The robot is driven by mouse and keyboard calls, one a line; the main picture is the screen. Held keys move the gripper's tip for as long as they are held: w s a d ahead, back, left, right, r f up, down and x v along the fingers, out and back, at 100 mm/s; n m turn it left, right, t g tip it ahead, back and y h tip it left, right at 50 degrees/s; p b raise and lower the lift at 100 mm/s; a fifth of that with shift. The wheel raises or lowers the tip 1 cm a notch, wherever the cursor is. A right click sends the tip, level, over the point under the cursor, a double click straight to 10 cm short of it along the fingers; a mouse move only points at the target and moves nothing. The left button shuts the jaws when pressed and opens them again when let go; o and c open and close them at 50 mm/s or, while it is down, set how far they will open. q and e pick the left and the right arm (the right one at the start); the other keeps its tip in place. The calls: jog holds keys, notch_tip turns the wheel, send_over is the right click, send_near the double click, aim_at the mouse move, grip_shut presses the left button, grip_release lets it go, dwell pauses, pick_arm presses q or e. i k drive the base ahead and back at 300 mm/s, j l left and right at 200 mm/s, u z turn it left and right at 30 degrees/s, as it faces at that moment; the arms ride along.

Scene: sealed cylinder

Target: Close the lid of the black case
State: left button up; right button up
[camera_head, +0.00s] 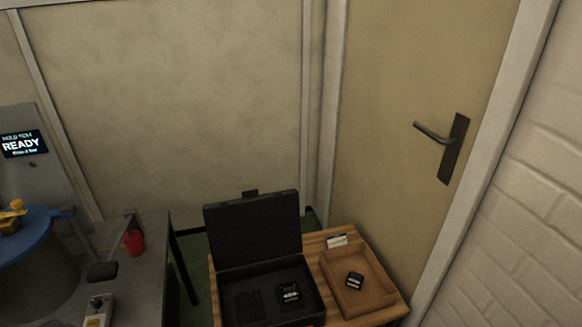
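The black case sits on a wooden table (321,240) at the bottom middle of the head view. Its lid (252,230) is open and stands nearly upright at the back of the case, with a small dark latch at its top edge. The case base (238,319) holds a dark insert and a small black item with white markings (289,292). The near edge of the case lies at the bottom of the picture. Neither of my grippers shows in this view.
A shallow brown tray (382,304) with a small black item (354,280) stands right of the case. A small white object (337,241) lies behind it. A grey bench (148,270) with a red cup (134,242) is at left. A closed door (400,120) is behind.

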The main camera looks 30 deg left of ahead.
aim_at(253, 228)
jog(key=u, duration=1.3)
